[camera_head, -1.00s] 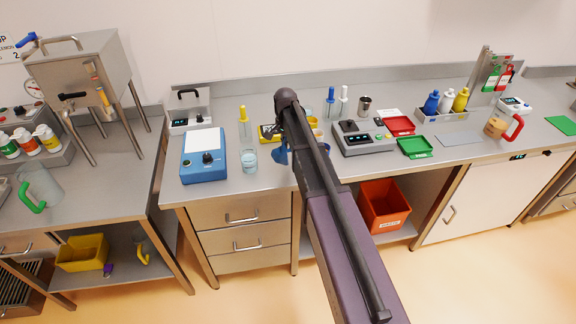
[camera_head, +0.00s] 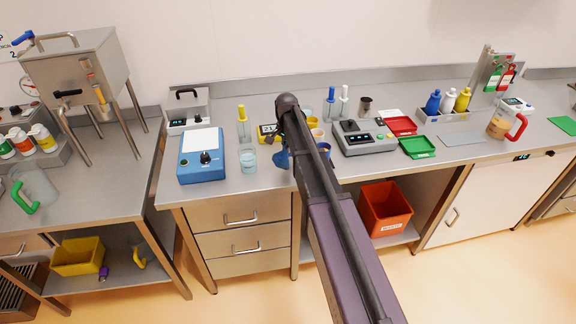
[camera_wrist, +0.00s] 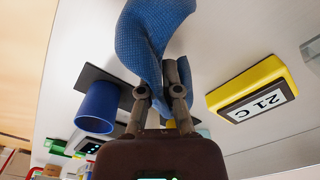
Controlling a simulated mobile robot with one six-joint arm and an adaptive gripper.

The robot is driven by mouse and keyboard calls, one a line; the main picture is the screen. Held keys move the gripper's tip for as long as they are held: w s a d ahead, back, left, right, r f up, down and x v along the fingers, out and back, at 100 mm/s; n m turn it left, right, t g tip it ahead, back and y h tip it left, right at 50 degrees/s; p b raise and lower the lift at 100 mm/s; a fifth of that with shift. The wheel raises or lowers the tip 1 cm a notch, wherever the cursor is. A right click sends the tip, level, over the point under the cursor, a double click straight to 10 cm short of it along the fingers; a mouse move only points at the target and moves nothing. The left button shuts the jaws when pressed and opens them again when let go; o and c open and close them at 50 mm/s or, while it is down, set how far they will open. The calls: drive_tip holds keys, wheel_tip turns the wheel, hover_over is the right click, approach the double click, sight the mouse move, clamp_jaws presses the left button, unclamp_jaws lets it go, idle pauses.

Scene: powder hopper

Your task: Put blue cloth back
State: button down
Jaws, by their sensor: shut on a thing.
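The blue cloth (camera_wrist: 150,40) fills the upper middle of the wrist view, bunched and hanging in folds. My gripper (camera_wrist: 172,75) is shut on it, with both fingers at the cloth's edge. In the head view the cloth (camera_head: 282,158) shows as a small blue patch just left of my arm, above the bench near its front edge. My gripper in the head view is mostly hidden behind my own arm.
A blue stirrer box (camera_head: 202,165) and a beaker (camera_head: 248,160) stand left of the cloth. A grey scale (camera_head: 362,140) stands right.

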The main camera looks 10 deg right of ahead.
drive_tip(key=shift+c, duration=0.6)
unclamp_jaws()
drive_tip(key=shift+s, duration=0.1)
drive_tip(key=s+n, duration=0.9)
drive_tip(key=s, duration=2)
drive_tip(key=shift+d, duration=0.3)
